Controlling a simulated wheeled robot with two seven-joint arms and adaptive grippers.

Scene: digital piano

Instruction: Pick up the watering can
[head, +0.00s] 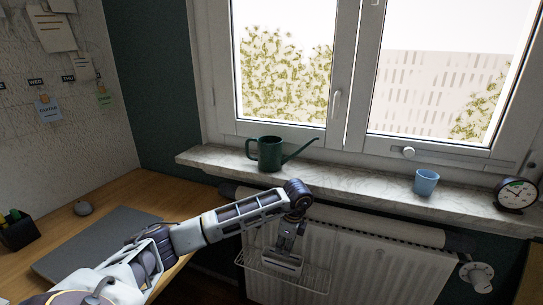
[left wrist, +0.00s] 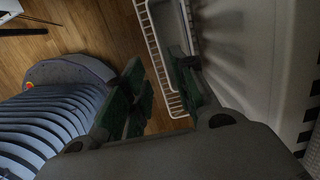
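The dark green watering can (head: 270,153) stands upright on the marble windowsill (head: 340,182), its long spout pointing right and its handle at the left. It does not show in the left wrist view. My left gripper (head: 285,258) hangs low in front of the radiator, below the sill and apart from the can. In the left wrist view its two dark green fingers (left wrist: 162,85) are spread with a gap between them and nothing held. My right gripper is in neither view.
A white wire rack (head: 285,275) hangs on the radiator (head: 365,265) by my left gripper; it also shows in the left wrist view (left wrist: 158,55). A blue cup (head: 426,182) and a clock (head: 515,195) stand farther right on the sill. A laptop (head: 95,245) lies on the wooden desk.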

